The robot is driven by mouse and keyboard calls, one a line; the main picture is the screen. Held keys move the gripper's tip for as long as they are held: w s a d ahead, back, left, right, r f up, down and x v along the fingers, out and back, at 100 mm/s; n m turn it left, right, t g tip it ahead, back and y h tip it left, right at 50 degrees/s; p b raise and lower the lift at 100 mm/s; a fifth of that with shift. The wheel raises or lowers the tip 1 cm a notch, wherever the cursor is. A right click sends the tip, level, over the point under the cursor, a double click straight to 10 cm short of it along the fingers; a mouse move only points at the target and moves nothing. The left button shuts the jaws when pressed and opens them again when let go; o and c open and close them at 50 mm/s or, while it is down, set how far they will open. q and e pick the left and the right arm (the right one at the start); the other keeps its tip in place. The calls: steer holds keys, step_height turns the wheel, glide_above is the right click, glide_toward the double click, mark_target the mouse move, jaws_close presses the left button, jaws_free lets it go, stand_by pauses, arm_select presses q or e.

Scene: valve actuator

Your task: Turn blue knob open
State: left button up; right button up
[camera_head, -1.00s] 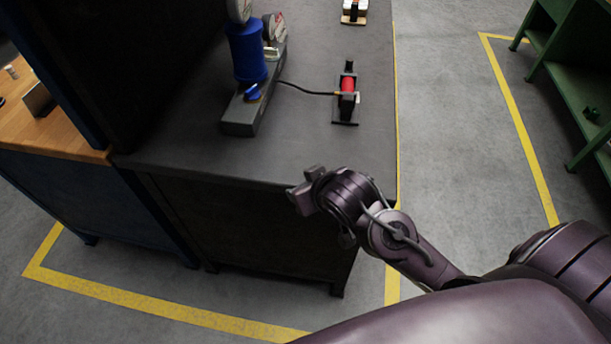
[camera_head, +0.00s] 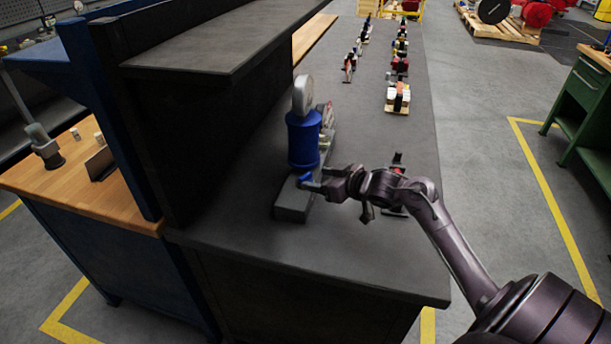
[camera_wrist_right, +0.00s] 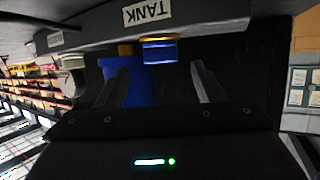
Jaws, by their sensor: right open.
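In the right wrist view the knob (camera_wrist_right: 160,50) shows with a gold ring, beside a TANK label. It lies between the lines of the two open fingers (camera_wrist_right: 160,68), just beyond their tips. Nothing is held. I cannot tell whether a finger touches the knob. My left gripper is not in view.
The block stands on a dark grey bench (camera_head: 350,245), next to a dark shelf unit (camera_head: 190,130) on its left. A device with red parts is partly hidden behind my right arm. Several other devices (camera_head: 398,97) stand farther back. The bench front is clear.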

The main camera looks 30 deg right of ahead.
mark_target(307, 177)
steer(key=x, duration=0.2)
steer(key=shift+w+a+f, duration=0.1)
steer(key=shift+w, duration=0.25)
steer(key=shift+w+a+f, duration=0.1)
steer(key=shift+w, duration=0.2)
steer(key=shift+w+f, duration=0.15)
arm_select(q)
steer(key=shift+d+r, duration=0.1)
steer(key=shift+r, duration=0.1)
